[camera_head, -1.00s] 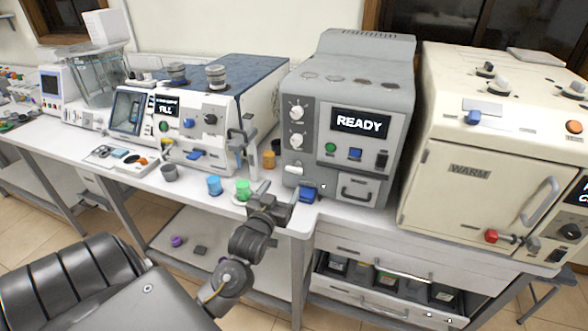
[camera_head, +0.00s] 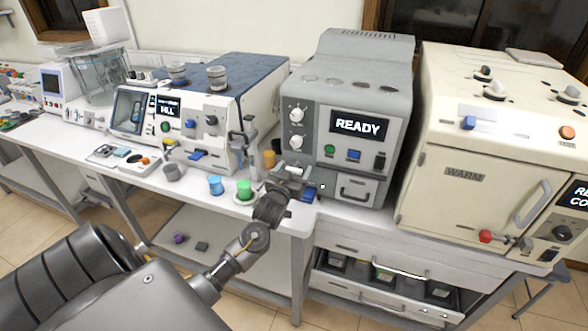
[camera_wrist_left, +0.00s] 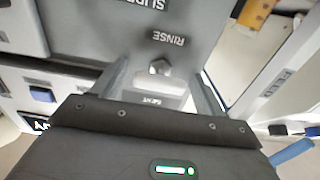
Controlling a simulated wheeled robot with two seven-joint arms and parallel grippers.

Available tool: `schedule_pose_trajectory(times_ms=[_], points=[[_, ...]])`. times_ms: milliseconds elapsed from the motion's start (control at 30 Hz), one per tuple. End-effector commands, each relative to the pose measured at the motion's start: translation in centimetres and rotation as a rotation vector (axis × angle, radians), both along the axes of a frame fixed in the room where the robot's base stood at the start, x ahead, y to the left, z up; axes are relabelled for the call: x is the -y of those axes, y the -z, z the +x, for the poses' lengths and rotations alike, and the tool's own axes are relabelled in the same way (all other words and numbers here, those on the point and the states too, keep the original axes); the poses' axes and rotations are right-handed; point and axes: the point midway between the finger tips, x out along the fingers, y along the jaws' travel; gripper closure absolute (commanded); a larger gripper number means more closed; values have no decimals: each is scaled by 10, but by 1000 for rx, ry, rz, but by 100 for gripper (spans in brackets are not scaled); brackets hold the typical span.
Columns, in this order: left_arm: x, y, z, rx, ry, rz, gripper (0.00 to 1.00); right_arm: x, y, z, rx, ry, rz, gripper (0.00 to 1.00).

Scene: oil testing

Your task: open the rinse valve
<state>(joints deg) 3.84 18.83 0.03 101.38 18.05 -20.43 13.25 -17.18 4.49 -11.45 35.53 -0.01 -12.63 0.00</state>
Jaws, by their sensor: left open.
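The grey machine (camera_head: 345,90) with the lit READY screen stands at the centre of the head view. In the left wrist view its front carries an upside-down RINSE label (camera_wrist_left: 169,38). Beside this label is a small metallic valve knob (camera_wrist_left: 160,67), with a pale labelled part just below it in the picture. My left gripper (camera_head: 291,172) is at the lower left of the machine's front and partly hides that area. In the left wrist view its open fingers (camera_wrist_left: 163,85) lie on either side of the knob. Contact cannot be told. My right gripper is not in view.
A green cup (camera_head: 244,188), a blue cup (camera_head: 215,185) and a grey cup (camera_head: 173,172) stand on the bench to the left. An amber container (camera_head: 268,159) is close to my gripper. The cream WARM oven (camera_head: 465,150) stands to the right, above an open drawer (camera_head: 385,285).

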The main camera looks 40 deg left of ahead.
Motion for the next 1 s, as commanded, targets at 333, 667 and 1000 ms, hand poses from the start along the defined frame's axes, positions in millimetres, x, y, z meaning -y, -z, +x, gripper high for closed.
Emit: schedule_pose_trajectory(times_ms=[333,667,1000], points=[[0,0,0,0,0,1,47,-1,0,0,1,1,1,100],[0,0,0,1,0,-4,72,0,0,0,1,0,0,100],[0,0,0,43,-1,-127,72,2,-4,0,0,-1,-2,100]])
